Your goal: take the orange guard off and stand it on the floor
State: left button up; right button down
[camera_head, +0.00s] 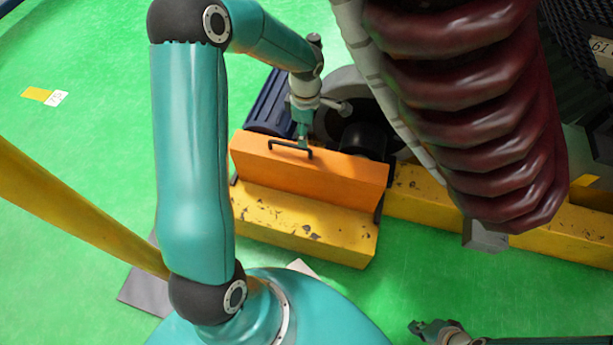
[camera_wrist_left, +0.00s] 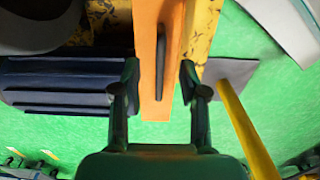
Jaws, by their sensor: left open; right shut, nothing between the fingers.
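The orange guard (camera_head: 335,178) sits on the yellow base, in front of a dark machine part. A black bar handle (camera_head: 290,149) is on its top. My left gripper (camera_head: 303,138) is just above the guard at the handle. In the left wrist view its two fingers (camera_wrist_left: 159,78) are spread apart, with the handle (camera_wrist_left: 160,58) and the orange guard (camera_wrist_left: 147,95) showing between them. I see no finger contact with the handle. My right gripper (camera_head: 428,328) is low at the bottom right of the head view, away from the guard, and looks closed and empty.
The chipped yellow base (camera_head: 305,225) runs along the machine. A dark blue ribbed block (camera_head: 270,103) stands behind the guard. A large dark-red coil (camera_head: 465,90) hangs at the upper right. A yellow pole (camera_head: 75,205) crosses the left. Green floor (camera_head: 70,130) is largely clear at left.

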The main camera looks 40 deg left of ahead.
pick_arm(q)
notch_tip(320, 180, down, 8)
jog(key=shift+w+d+r+b, duration=0.1)
jog(key=shift+r+b, duration=0.15)
jog(key=shift+b, duration=0.85)
jog(key=shift+r, duration=0.1)
grip_shut()
